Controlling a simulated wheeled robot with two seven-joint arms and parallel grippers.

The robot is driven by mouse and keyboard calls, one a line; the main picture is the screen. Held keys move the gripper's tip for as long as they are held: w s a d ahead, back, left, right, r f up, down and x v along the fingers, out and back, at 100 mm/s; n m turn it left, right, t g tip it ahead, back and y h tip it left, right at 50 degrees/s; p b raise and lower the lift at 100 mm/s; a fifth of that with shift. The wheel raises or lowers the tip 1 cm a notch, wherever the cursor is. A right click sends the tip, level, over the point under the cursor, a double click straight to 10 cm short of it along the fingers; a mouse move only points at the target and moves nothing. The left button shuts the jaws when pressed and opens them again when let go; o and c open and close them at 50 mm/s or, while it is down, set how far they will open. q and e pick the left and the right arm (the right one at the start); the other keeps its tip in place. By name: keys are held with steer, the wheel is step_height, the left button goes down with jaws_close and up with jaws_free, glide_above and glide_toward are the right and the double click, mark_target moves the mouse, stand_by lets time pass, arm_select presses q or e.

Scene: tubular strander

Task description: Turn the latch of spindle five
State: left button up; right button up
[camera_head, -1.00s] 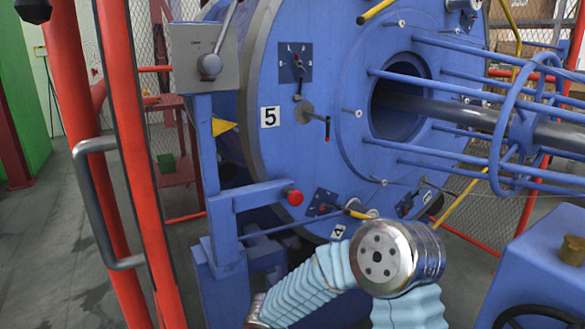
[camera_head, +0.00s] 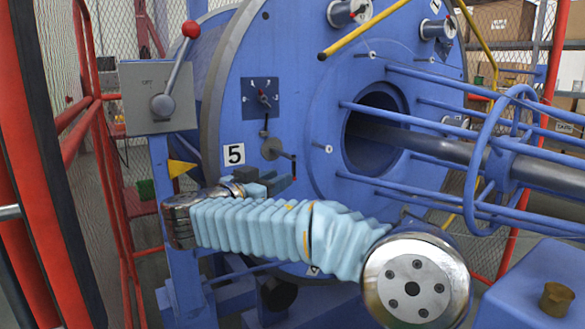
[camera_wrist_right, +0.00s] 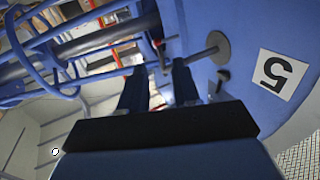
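The spindle five latch (camera_head: 273,149) is a grey round disc with a thin rod and a dark handle, on the blue wheel beside the white "5" plate (camera_head: 233,155). In the right wrist view the latch disc (camera_wrist_right: 212,48) and the plate (camera_wrist_right: 277,74) appear upside down. My right gripper (camera_head: 286,182) is just below the latch in the head view. In the wrist view its two dark fingers (camera_wrist_right: 160,80) are spread apart, with the latch rod and handle near their tips. I cannot tell whether they touch. My left gripper is not in view.
A numbered dial (camera_head: 263,98) sits above the latch. A grey lever box (camera_head: 158,97) with a red-knobbed lever stands to the left. Blue bars and a ring cage (camera_head: 480,160) project to the right. A yellow bar (camera_head: 365,29) crosses above. Red posts stand at left.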

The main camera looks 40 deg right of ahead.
mark_target(294, 171)
steer(key=p+x, duration=0.1)
steer(key=x, duration=0.6)
steer(key=shift+f, duration=0.1)
steer(key=shift+c, duration=0.3)
jaws_close()
